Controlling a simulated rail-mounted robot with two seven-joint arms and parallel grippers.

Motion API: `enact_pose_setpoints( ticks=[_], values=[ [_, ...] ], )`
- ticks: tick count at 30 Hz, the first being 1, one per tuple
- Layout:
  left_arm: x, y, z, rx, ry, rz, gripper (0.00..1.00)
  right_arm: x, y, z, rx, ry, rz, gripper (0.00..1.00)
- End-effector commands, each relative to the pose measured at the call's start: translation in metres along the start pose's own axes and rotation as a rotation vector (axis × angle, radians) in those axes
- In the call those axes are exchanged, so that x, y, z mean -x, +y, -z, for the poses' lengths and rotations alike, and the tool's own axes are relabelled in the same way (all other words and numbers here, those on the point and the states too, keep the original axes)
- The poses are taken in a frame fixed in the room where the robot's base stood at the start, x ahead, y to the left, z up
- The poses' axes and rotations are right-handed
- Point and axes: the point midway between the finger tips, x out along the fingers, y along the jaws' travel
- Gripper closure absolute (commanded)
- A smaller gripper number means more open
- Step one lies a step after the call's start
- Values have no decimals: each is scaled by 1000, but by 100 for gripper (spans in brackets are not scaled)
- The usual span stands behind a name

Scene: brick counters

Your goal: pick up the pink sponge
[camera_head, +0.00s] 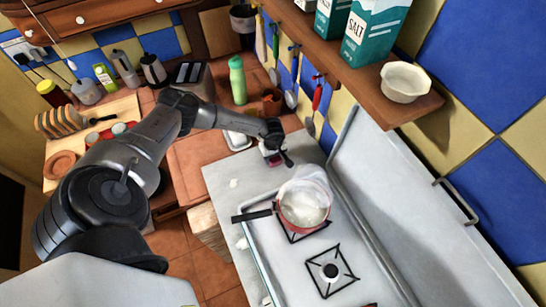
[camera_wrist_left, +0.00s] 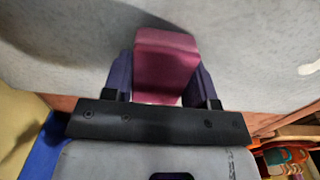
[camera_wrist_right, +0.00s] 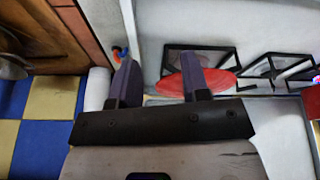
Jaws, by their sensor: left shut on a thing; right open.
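The pink sponge (camera_wrist_left: 166,62) sits between the two fingers of my left gripper (camera_wrist_left: 166,75) in the left wrist view, with a finger against each side. In the head view the left gripper (camera_head: 279,153) is over the grey counter behind the stove, and a small part of the sponge (camera_head: 270,153) shows beside it. I cannot tell whether the sponge touches the counter. My right gripper (camera_wrist_right: 160,80) is open and empty in the right wrist view; it does not show in the head view.
A red pan (camera_head: 303,203) with a clear, pale cover stands on the stove near the left gripper, its black handle pointing left. A front burner (camera_head: 331,272) is bare. A shelf (camera_head: 345,65) with salt boxes and a white bowl (camera_head: 404,82) overhangs. A green bottle (camera_head: 238,80) stands behind.

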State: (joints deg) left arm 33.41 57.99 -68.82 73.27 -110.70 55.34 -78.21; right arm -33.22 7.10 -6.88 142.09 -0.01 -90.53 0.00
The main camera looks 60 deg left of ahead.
Motion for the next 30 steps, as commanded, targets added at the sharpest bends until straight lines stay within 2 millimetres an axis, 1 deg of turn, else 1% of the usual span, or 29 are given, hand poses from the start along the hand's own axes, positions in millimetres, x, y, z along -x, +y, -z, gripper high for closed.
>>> enact_pose_setpoints(
  ticks=[2, 5, 12, 18, 24, 30],
  values=[
    [3, 0, 0, 0, 0, -1, 70, 0, -1, 0, -2, 0, 2, 57],
    [12, 1, 1, -1, 0, -2, 70, 0, -1, 0, -4, 1, 3, 57],
    [54, 0, 1, -1, 1, -2, 70, -2, -2, 0, -7, 1, 6, 57],
    [83, 1, 1, 0, 1, -2, 70, -5, -2, -1, -7, 1, 5, 57],
    [98, 0, 0, -1, 0, -2, 70, -6, -2, -1, -6, 1, 5, 57],
    [101, 0, 0, 0, 0, 0, 70, -6, -1, -2, -2, 0, 2, 57]
  ],
)
